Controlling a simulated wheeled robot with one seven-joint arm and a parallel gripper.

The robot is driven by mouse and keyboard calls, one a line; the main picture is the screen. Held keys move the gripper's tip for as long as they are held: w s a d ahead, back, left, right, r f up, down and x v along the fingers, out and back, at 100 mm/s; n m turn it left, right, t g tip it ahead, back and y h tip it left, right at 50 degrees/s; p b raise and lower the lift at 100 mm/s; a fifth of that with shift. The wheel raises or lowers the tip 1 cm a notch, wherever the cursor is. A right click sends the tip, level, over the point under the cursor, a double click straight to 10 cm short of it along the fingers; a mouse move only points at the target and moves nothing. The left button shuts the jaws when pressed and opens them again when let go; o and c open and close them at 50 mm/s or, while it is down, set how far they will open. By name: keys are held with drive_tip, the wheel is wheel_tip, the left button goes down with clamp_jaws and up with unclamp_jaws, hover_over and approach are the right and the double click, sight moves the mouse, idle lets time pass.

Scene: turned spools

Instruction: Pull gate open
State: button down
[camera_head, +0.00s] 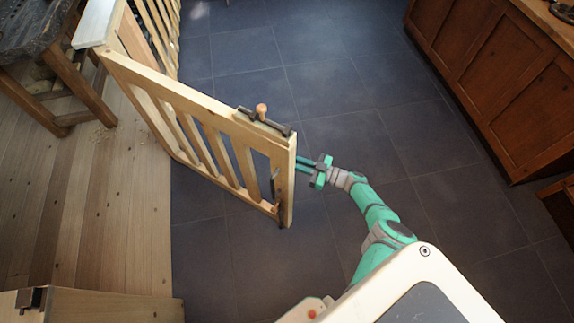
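The gate (205,125) is pale wood with upright slats. It stands swung out over the dark tiles, away from the near post (90,305). Its hinged end meets a post (97,22) at the upper left. A dark bolt with a round wooden knob (262,111) sits on the top rail near the free end. A dark handle (274,183) shows low on the end stile. My teal gripper (302,163) is just right of the free end, pointing left at it. Its two fingers show a gap. Their tips seem partly hidden by the stile, so contact is unclear.
A slatted fence (158,28) runs back from the hinge post. A rough workbench (35,30) stands on the plank floor (105,200) at left. A brown wooden cabinet (490,75) lines the right. The dark tile floor (345,85) between gate and cabinet is clear.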

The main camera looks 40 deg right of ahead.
drive_tip(key=shift+w+d+f, duration=0.1)
drive_tip(key=shift+w+d, duration=0.05)
drive_tip(key=shift+d, duration=0.2)
drive_tip(key=c, duration=2)
unclamp_jaws()
drive_tip(key=shift+c, duration=0.2)
drive_tip(key=v, duration=1)
drive_tip(key=shift+s+d, duration=0.15)
drive_tip(key=shift+s, duration=0.2)
